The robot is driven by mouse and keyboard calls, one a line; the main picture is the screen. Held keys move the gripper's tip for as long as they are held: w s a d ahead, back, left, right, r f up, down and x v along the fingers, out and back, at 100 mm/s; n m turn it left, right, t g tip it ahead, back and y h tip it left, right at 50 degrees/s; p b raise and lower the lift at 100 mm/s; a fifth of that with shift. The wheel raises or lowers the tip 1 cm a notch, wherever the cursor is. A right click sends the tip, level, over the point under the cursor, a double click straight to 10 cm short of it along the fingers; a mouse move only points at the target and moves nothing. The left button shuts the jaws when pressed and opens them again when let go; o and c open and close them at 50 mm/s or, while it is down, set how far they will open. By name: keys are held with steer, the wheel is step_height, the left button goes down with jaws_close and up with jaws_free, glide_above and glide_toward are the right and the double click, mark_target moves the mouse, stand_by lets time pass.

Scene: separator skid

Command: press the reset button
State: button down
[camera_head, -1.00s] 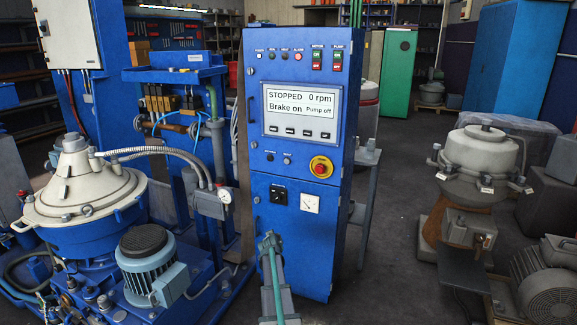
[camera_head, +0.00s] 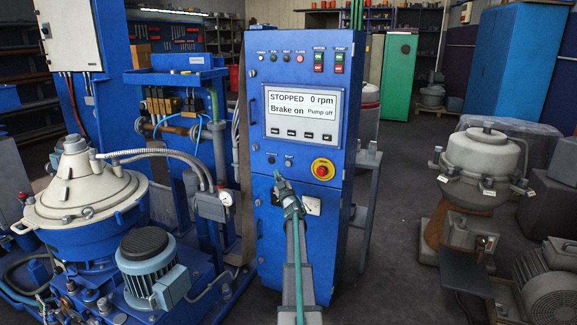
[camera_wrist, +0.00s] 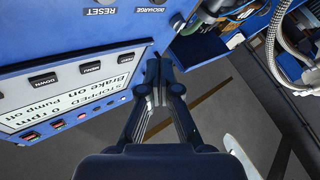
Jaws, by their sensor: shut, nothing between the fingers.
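The blue control cabinet (camera_head: 262,230) stands upright in front of me. Two small buttons sit below its display, and the right one is the reset button (camera_head: 289,160). In the wrist view the RESET label (camera_wrist: 100,12) shows upside down at the top edge, with the DISCHARGE label (camera_wrist: 150,9) to its right; the reset button itself is out of that frame. My gripper (camera_head: 278,177) is shut and empty, its tip a little below the two buttons in the head view. In the wrist view its fingertips (camera_wrist: 158,60) are together near the cabinet's edge; contact cannot be told.
A red emergency stop on a yellow plate (camera_head: 323,169) sits right of the reset button. The display (camera_head: 302,115) reads stopped, 0 rpm, brake on, pump off. Separator machinery with a motor (camera_head: 150,265) stands left of the cabinet. Open floor (camera_head: 395,200) lies to the right.

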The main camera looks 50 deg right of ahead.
mark_target(286, 168)
stand_by(0.4)
steer(key=shift+w+d+p, duration=0.25)
steer(key=shift+w+d, duration=0.1)
steer(key=shift+d, duration=1.1)
steer(key=shift+w+d+p, duration=0.25)
steer(key=shift+w+d, duration=0.05)
steer(key=shift+d, duration=1.15)
steer(key=shift+w+d+p, duration=0.25)
steer(key=shift+w+d, duration=0.1)
steer(key=shift+d, duration=1.1)
steer(key=shift+d, duration=0.15)
steer(key=shift+w+d, duration=0.1)
steer(key=shift+d, duration=0.15)
steer(key=shift+w+d, duration=0.1)
steer(key=shift+d, duration=0.25)
steer(key=shift+s+a, duration=0.2)
steer(key=shift+a, duration=0.55)
steer(key=shift+a, duration=0.1)
steer(key=shift+s+a, duration=0.2)
steer(key=shift+a, duration=0.6)
steer(key=shift+s+a, duration=0.2)
steer(key=shift+a, duration=0.55)
steer(key=shift+s+a, duration=0.2)
steer(key=shift+a, duration=0.6)
